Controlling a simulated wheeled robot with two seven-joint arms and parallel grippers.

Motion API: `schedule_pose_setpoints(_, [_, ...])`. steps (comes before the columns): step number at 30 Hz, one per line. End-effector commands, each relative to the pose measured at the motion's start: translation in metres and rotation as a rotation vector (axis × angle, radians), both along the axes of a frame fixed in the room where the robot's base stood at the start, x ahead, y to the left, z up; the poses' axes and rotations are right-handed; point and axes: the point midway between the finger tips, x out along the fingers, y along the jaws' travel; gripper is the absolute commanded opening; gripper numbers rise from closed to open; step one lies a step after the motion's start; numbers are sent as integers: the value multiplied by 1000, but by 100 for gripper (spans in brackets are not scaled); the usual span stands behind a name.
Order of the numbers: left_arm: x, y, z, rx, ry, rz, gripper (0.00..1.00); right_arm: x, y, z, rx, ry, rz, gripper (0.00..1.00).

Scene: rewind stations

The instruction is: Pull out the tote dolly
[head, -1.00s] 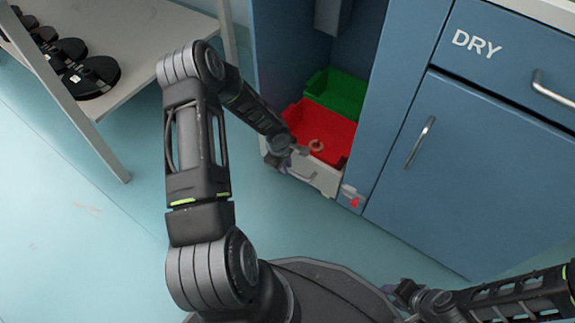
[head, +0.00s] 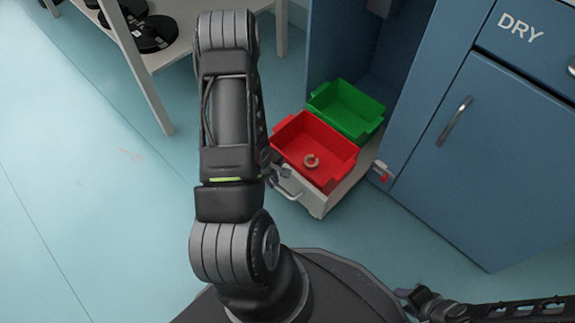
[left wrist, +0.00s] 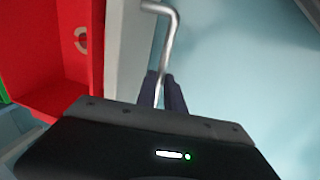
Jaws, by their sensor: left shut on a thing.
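The tote dolly (head: 317,202) is a low white cart carrying a red tote (head: 288,133) and a green tote (head: 350,92). A small tan ring (head: 311,161) lies in the red tote. My left gripper (head: 271,179) is at the dolly's front, partly hidden by my arm. In the left wrist view its fingers (left wrist: 166,90) are closed around the metal dolly handle (left wrist: 168,45). My right gripper (head: 402,295) is at the lower right, small and away from the dolly; its jaw state is unclear.
The blue cabinet (head: 435,175) marked DRY stands to the right of the bay. A red-tipped latch-like part (head: 383,173) is at the bay's edge beside the dolly. A shelf (head: 170,50) with black spools stands at upper left. The floor at left is clear.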

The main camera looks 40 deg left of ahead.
Motion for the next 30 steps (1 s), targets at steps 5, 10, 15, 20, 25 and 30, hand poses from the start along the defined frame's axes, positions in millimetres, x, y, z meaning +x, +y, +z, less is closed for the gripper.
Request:
schedule_pose_setpoints(5, [-42,0,1,-1,4,8,0,-1,0,5,-1,1,1,36])
schedule_pose_setpoints(10, [-66,0,1,0,3,5,0,-1,0,7,-1,2,2,36])
schedule_pose_setpoints(15, [-76,-1,0,0,2,3,0,-2,0,8,-1,3,2,36])
schedule_pose_setpoints(20, [-77,-1,0,1,1,1,0,-2,0,8,-1,3,2,36])
schedule_pose_setpoints(25, [-77,-1,0,1,1,1,0,-2,0,8,-1,3,2,36])
schedule_pose_setpoints(30, [-77,-1,0,1,0,1,23,-2,0,8,-1,3,2,36])
